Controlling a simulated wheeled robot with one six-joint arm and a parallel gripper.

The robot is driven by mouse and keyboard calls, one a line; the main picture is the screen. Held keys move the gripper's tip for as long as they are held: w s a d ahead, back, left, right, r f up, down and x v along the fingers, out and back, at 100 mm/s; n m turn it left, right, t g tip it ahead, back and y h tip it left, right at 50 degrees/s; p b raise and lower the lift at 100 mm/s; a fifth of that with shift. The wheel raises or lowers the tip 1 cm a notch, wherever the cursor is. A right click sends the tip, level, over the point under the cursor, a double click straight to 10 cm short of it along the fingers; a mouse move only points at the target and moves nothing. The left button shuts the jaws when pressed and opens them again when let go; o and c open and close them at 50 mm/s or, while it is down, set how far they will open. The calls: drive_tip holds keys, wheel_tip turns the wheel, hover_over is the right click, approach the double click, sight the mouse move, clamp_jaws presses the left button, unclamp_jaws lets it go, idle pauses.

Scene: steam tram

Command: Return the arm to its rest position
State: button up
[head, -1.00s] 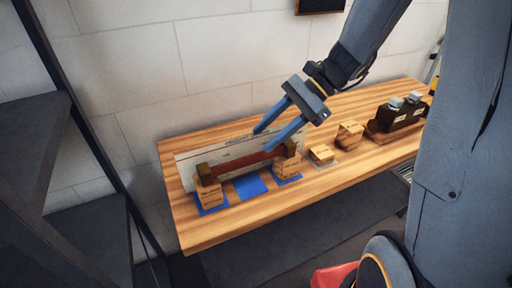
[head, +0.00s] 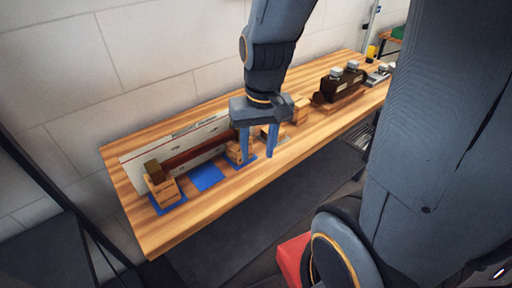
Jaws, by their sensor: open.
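My gripper (head: 258,142) hangs from my arm above the wooden bench (head: 148,238), with its two blue fingers pointing down. The fingers are apart and nothing shows between them. In the picture they overlap the area by the right support block (head: 236,153) and a smaller block behind; whether they touch anything cannot be told. A dark reddish-brown bar (head: 195,153) lies across the left wooden block (head: 161,187) and the right block, its right end partly hidden by the gripper.
A white printed board (head: 137,167) stands behind the bar. Blue mats (head: 207,177) lie on the bench. A wooden block (head: 301,110) and a dark model with light tops (head: 340,84) are farther right. A dark rack (head: 45,235) stands at left. The bench's front strip is clear.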

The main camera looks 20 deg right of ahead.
drive_tip(key=shift+f+n+t, duration=0.15)
drive_tip(key=shift+n+t, duration=0.15)
drive_tip(key=shift+n, duration=0.5)
idle(0.7)
